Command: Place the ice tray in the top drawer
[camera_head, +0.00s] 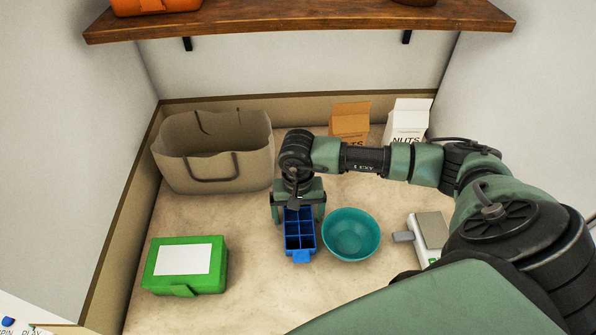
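The blue ice tray (299,240), with several compartments, lies on the pale counter and its tab points toward me. My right gripper (298,211) is above the tray's far end, pointing down. Its two fingers are spread, one on each side of the tray; I cannot tell whether they touch it. The gripper hides the tray's far end. My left gripper is not in view. No drawer shows in this view.
A teal bowl (351,234) stands close to the tray's right. A green box (185,265) is at front left, a beige bag (215,155) behind it. Two cartons (350,120) (407,119) stand at the back. A small grey-topped device (430,232) is at right. A wooden shelf (300,22) hangs above.

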